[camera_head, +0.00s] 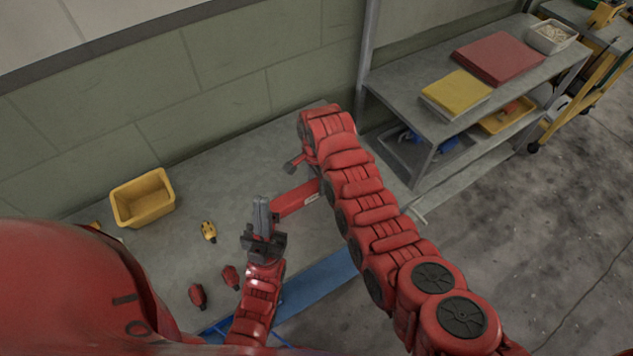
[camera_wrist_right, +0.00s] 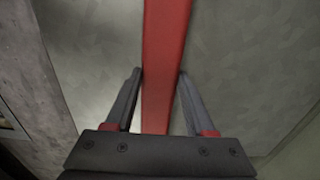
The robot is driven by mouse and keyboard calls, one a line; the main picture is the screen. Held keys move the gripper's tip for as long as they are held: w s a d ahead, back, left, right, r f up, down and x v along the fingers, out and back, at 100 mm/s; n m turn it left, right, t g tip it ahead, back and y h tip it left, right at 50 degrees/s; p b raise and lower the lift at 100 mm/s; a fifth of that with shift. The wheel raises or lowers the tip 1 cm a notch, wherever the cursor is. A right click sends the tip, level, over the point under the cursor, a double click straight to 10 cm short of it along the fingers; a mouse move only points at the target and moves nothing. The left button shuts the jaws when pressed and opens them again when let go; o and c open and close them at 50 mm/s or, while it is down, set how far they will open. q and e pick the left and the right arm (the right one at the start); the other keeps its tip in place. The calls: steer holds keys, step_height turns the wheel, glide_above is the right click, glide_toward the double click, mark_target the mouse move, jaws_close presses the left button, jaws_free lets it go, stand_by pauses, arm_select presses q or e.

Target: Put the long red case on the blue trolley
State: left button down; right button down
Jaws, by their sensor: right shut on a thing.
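The long red case (camera_head: 294,200) shows in the head view above the grey bench, partly hidden by my right arm. My right gripper (camera_wrist_right: 160,74) is shut on the red case; in its wrist view the case (camera_wrist_right: 164,60) runs lengthwise between the two fingers. My left gripper (camera_head: 262,216) stands close to the case's left end, with its fingers together and nothing seen between them. I cannot tell whether it touches the case. The blue trolley (camera_head: 322,282) shows as a flat blue strip along the bench's front edge, partly hidden by my left arm.
The grey bench (camera_head: 225,180) holds a yellow bin (camera_head: 143,198), a small yellow tool (camera_head: 209,231) and two small red items (camera_head: 198,296). A grey shelf unit (camera_head: 405,85) at right carries a red case-like slab (camera_head: 498,57) and a yellow box (camera_head: 456,92). Open floor lies at right.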

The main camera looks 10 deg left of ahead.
steer(key=shift+f, duration=0.2)
steer(key=shift+c, duration=1.3)
jaws_free()
steer(key=shift+r, duration=0.1)
